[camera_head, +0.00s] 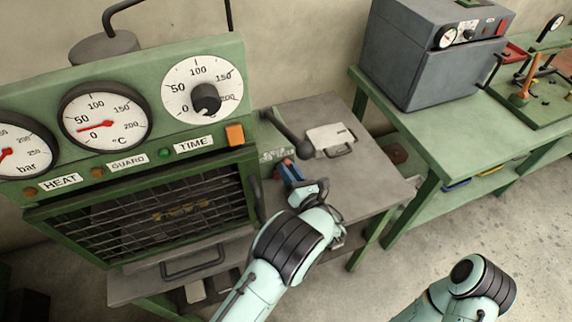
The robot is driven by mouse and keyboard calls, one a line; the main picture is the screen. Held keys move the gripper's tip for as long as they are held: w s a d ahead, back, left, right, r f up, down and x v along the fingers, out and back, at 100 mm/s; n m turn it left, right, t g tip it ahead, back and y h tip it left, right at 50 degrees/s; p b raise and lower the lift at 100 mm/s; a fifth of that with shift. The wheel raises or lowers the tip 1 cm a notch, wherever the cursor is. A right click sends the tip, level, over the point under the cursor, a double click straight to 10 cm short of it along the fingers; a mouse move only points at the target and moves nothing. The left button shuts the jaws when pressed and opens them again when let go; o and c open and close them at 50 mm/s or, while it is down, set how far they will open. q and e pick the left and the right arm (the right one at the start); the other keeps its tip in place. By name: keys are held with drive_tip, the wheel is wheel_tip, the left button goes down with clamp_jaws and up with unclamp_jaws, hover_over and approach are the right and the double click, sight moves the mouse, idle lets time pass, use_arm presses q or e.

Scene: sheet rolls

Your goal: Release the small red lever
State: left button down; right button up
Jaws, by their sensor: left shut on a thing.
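The small red lever (287,162) shows only as a bit of red at the right side of the green press, beside the lamp panel. My left gripper (290,171) reaches it from the front and is shut on it. The fingers and wrist hide most of the lever, so its tilt cannot be told. My right arm comes in at the bottom right; its gripper is not in view.
The green press has round dials (104,117), a grille (150,215) and an orange button (235,134). A dark ball-ended handle (292,134) stands close behind my left gripper. A grey box (425,65) stands on the green bench (425,140).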

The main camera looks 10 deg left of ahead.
use_arm(q)
drive_tip(key=shift+w+d+f+m+p, duration=0.1)
drive_tip(key=shift+d+f+m+p, duration=0.15)
drive_tip(key=shift+m+p, duration=0.45)
drive_tip(key=c, duration=0.9)
unclamp_jaws()
drive_tip(key=shift+o, duration=0.2)
